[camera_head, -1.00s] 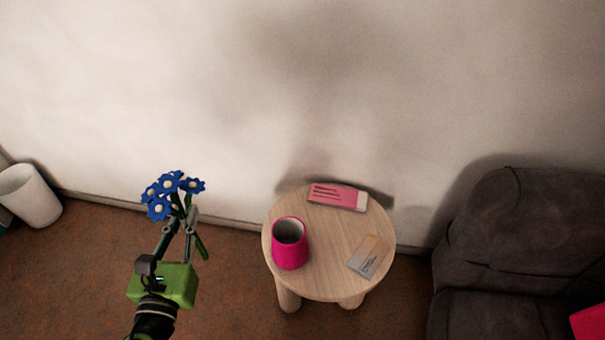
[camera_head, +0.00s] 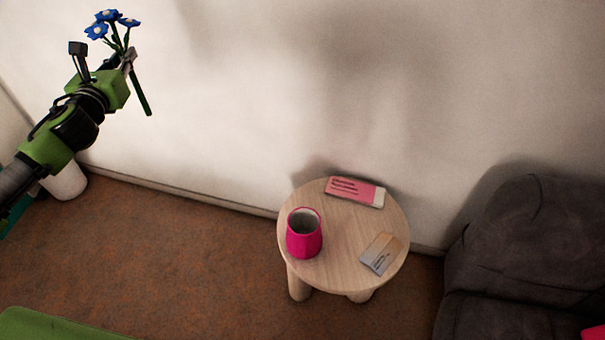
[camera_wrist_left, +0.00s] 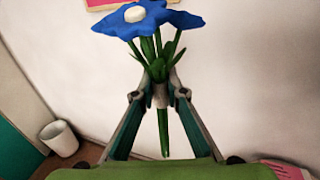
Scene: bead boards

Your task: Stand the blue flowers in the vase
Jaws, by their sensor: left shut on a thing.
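The blue flowers (camera_head: 112,22) are at the upper left of the head view, with blossoms up and green stems slanting down to the right. My left gripper (camera_head: 128,60) is shut on their stems and holds them high, in front of the wall. In the left wrist view the blossoms (camera_wrist_left: 146,20) fill the top, and the fingertips (camera_wrist_left: 160,95) pinch the stems below them. The pink vase (camera_head: 304,238) stands upright on the round wooden table, far below and right of the flowers. Its dark opening faces up. My right gripper is not in view.
The round table (camera_head: 345,235) also holds a pink box (camera_head: 356,191) at the back and a grey and orange card (camera_head: 381,254) at the right. A dark armchair (camera_head: 520,250) stands to the right. A white bin (camera_head: 66,183) stands by the left wall.

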